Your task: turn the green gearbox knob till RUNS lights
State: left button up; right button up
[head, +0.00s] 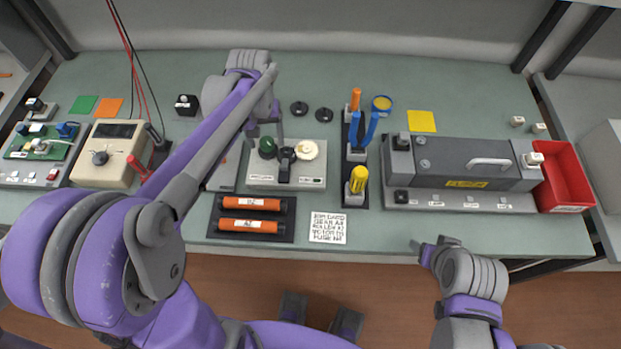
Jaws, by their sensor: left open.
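The gearbox (312,172) is a light grey box near the middle of the bench. On its top are a green knob (267,148), a dark central part (287,160) and a cream gear wheel (307,150). My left gripper (266,136) reaches in from behind, pointing down, with open fingers at the green knob. Whether the fingers touch the knob is unclear, as my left arm hides part of the hand. The RUNS label and its light cannot be made out. My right gripper (433,252) is low at the right, past the bench's front edge, away from the gearbox.
Two orange rollers (250,213) lie in a dark tray in front, beside a printed card (328,227). Upright tools stand in a dark rack (357,150) to the right. Further right are a grey toner unit (463,165) and a red bin (566,180). A beige meter (112,150) stands left.

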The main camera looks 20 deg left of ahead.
pick_arm(q)
jog(key=n, duration=1)
jog(key=shift+n, duration=0.3)
jog(key=shift+c, duration=0.3)
